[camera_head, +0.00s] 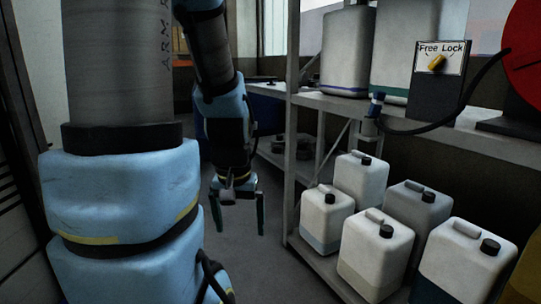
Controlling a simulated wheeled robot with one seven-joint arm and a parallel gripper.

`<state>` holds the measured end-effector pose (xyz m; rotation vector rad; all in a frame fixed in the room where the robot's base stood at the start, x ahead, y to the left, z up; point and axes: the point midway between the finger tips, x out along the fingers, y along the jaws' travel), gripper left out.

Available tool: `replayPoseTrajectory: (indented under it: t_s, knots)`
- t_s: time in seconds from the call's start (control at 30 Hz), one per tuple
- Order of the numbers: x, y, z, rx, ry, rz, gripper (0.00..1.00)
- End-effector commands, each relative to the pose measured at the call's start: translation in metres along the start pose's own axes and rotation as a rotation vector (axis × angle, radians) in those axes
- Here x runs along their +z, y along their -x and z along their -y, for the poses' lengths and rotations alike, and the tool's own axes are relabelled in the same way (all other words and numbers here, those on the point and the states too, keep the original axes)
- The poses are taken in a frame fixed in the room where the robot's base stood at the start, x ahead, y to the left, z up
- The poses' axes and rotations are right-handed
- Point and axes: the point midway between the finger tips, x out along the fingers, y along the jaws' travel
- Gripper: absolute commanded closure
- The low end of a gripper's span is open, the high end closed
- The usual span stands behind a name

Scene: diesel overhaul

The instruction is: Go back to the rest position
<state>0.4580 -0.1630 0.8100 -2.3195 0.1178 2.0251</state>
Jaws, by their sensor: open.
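My gripper (239,214) hangs at the end of my blue and grey arm, left of the middle of the picture. It points down over the grey floor. Its two dark fingers are spread apart with nothing visible between them. It is to the left of the metal shelf and looks apart from it. My large blue arm links fill the left side of the view and hide what is behind them.
A metal shelf (290,170) stands at right. Several white jerrycans (376,252) with black caps sit on its lower level. Large canisters (347,48) and a dark "Free Lock" box (437,85) with a hose are above. Grey floor (258,272) lies clear below my gripper.

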Motion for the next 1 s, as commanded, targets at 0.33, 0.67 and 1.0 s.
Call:
replayPoseTrajectory:
  t_s: [0.33, 0.67, 1.0]
  knots:
    - [-0.015, 0.100, -0.001, -0.001, -0.002, -0.002, 0.00]
    - [-0.019, 0.128, -0.001, -0.001, -0.003, -0.003, 0.00]
    - [-0.019, 0.128, -0.001, -0.001, -0.003, -0.003, 0.00]
